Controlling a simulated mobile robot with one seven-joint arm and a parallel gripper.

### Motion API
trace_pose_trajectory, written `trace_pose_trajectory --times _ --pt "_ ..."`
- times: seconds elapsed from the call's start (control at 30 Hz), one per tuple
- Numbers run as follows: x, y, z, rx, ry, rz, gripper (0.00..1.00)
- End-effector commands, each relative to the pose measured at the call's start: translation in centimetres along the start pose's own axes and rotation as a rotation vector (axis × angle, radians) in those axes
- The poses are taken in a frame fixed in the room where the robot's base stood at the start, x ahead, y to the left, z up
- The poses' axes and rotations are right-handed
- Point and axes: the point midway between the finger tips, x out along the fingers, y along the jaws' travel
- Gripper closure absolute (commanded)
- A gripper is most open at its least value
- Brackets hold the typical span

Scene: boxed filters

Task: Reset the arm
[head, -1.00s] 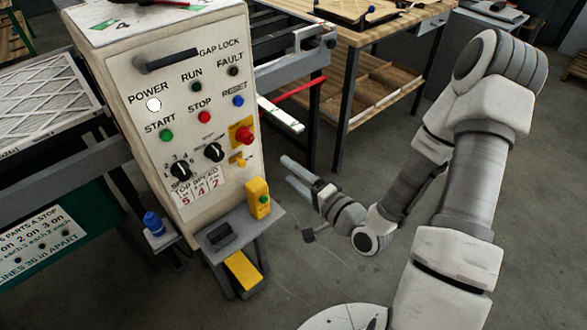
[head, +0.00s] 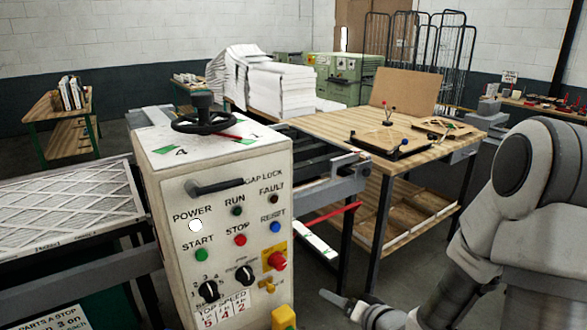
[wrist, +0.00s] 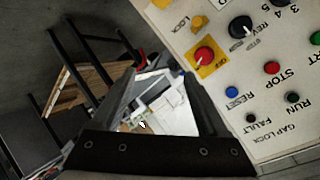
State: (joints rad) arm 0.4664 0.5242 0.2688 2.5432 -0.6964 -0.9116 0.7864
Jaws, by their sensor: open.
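My grey-and-white arm (head: 515,215) is bent at the right of the head view. My gripper (head: 338,299) points left at the bottom edge, just right of the control cabinet's front, and is partly cut off by the frame. In the wrist view my gripper (wrist: 160,72) has its two dark fingers spread with a bright gap between them, and nothing is held. The cabinet's panel (wrist: 285,105) fills the right of that view, upside down and close to one finger.
The control cabinet (head: 170,210) has a red stop knob (head: 278,260) and a black handwheel (head: 204,122) on top. A filter panel (head: 70,205) lies on the conveyor at left. A wooden workbench (head: 335,128) stands behind my gripper. Bare floor shows between bench and arm.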

Motion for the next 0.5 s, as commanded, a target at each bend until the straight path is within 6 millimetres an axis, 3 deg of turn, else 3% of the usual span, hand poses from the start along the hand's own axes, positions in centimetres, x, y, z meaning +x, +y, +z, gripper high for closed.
trace_pose_trajectory --times 0.27,0.5 --pt "-4.1 0.3 -4.8 -0.284 -0.026 0.305 0.23" --pt "-9.9 -1.2 -7.6 -0.406 -0.063 0.513 0.23"
